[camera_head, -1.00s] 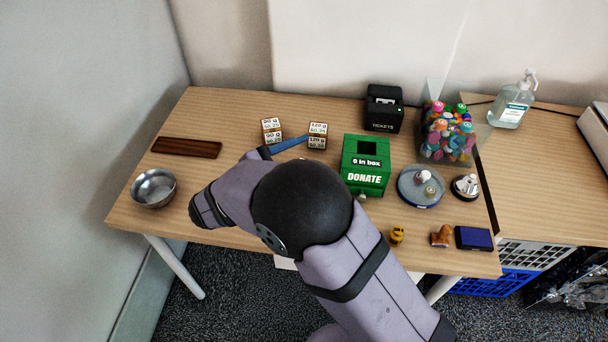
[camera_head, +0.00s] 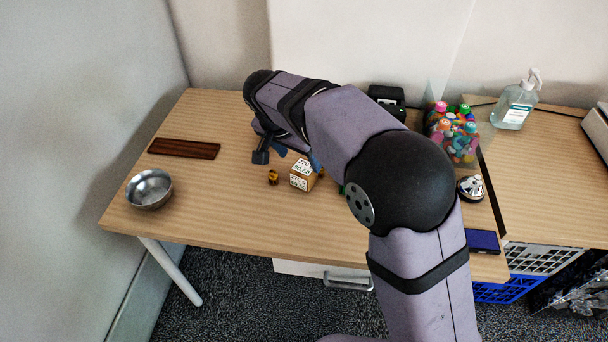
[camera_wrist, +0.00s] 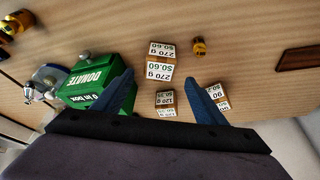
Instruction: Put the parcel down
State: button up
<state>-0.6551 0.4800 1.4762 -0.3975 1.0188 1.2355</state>
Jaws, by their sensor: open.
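Three labelled parcels stand on the table. The 270 g parcel (camera_head: 301,176) is a small brown and white box standing upright in front of my gripper in the head view; it also shows in the wrist view (camera_wrist: 160,60), beyond my fingertips. The 120 g parcel (camera_wrist: 165,103) and the 90 g parcel (camera_wrist: 217,96) show in the wrist view; my arm hides them in the head view. My gripper (camera_wrist: 161,79) is open, its two blue fingers spread with nothing held between them. In the head view my arm partly covers my gripper (camera_head: 298,158).
A small yellow-brown item (camera_head: 273,177) stands left of the 270 g parcel. A green donation box (camera_wrist: 90,80) is beside my gripper. A dark wooden tray (camera_head: 184,148) and a metal bowl (camera_head: 149,189) lie left. A candy container (camera_head: 454,135) stands right.

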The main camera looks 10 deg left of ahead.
aim_at(304, 167)
jog(key=shift+p+x, duration=0.35)
jog(key=shift+x, duration=3.45)
jog(key=c, duration=1.4)
jog(key=shift+c, duration=0.2)
